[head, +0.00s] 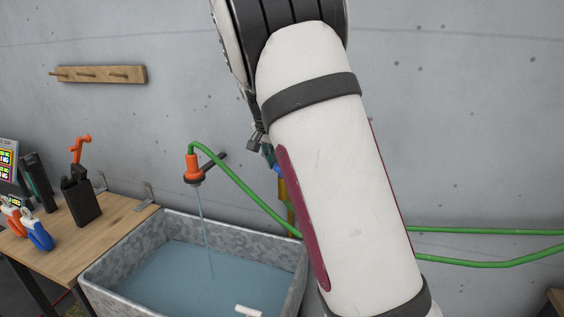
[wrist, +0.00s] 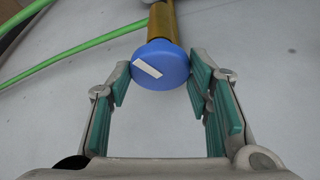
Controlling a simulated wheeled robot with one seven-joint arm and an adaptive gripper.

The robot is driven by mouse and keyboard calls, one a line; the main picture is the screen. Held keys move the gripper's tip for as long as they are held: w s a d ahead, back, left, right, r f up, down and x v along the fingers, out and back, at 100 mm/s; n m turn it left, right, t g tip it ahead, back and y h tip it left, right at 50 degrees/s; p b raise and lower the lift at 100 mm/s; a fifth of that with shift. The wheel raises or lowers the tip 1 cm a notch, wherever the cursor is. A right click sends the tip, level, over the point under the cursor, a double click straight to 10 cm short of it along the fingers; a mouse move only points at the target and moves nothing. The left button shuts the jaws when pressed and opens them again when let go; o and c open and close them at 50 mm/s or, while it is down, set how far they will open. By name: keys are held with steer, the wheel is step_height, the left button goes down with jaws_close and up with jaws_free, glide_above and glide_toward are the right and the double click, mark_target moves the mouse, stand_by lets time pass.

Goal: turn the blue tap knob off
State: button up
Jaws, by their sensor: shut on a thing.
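The blue tap knob (wrist: 161,66) is a round disc with a white bar mark, slanting from upper left to lower right in the wrist view. It sits on a brass pipe (wrist: 163,20). My gripper (wrist: 159,72) is shut on the knob, its green-padded fingers on either side. In the head view a sliver of the blue knob (head: 277,168) shows beside my arm, which hides most of it and the pipe. A thin stream of water (head: 206,235) runs from the orange nozzle (head: 193,169) of a green hose.
A galvanized trough (head: 150,243) with water stands below the nozzle, with a small white object (head: 248,311) at its front. A wooden bench (head: 100,237) with tools is at left. Green hoses (head: 490,231) run along the grey wall. A wooden peg rail (head: 100,75) hangs upper left.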

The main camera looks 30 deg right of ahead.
steer(key=m+g, duration=0.1)
steer(key=m, duration=0.1)
steer(key=m+g+b, duration=0.1)
steer(key=m, duration=0.2)
steer(key=shift+w, duration=0.15)
steer(key=shift+m+b, duration=0.3)
stand_by(0.3)
steer(key=o, duration=1.1)
steer(key=v, duration=1.2)
steer(key=shift+w, duration=0.1)
